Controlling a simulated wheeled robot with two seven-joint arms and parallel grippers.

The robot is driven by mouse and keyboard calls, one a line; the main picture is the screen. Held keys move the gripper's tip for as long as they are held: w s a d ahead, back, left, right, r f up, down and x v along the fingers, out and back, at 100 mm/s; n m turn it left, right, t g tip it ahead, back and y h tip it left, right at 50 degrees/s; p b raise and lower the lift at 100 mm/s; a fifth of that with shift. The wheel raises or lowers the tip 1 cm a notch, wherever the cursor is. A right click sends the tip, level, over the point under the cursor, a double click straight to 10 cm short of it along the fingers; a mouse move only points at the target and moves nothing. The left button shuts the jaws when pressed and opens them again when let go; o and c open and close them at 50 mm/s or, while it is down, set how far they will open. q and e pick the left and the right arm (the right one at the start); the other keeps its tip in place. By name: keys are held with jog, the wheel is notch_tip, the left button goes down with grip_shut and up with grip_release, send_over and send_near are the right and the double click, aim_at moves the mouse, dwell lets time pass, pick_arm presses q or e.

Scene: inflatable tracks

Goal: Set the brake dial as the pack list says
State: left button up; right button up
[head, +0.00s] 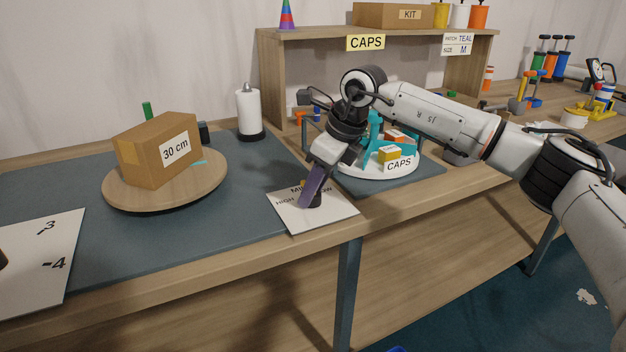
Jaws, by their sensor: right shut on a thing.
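A white dial plate (325,218) lies at the front edge of the table, with HIGH at its left and a partly hidden word and what reads as LOW along its back. Its dark knob (316,200) stands in the middle. My right gripper (312,192) reaches down at a tilt and is shut on the knob; its fingers hide part of the knob and lettering, so I cannot tell the setting. A second white plate (50,284) with the marks 3 and 4 is cut off at the left edge. My left gripper is out of view.
A box marked 30 cm (152,165) sits on a round wooden turntable (118,190). A white CAPS carousel (352,167) stands close behind my right gripper. Behind are a paper roll (249,114) and a shelf (300,38) with a small TEAL, M card (457,44). The mat's front middle is clear.

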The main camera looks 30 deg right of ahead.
jog(key=shift+r+n+g+p, duration=0.15)
jog(key=shift+n+g+p, duration=0.15)
jog(key=shift+n+p, duration=0.5)
jog(key=n+y+p, duration=0.1)
jog(key=n, duration=0.2)
jog(key=shift+d+g+p, duration=0.1)
jog(key=shift+g+p, duration=0.3)
jog(key=n+g+y+p, duration=0.1)
jog(key=n, duration=0.2)
jog(key=shift+w+p, duration=0.2)
jog(key=shift+p, duration=0.15)
jog(key=shift+n+g, duration=0.5)
jog(key=shift+n, duration=0.7)
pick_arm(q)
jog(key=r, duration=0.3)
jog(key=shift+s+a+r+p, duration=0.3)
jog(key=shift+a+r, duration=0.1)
pick_arm(e)
jog(key=shift+d+f+n, duration=0.1)
jog(key=shift+f+n, duration=0.1)
jog(key=shift+n, duration=0.3)
jog(key=o, duration=1.1)
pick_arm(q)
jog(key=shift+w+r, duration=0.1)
pick_arm(e)
jog(key=shift+r, duration=0.1)
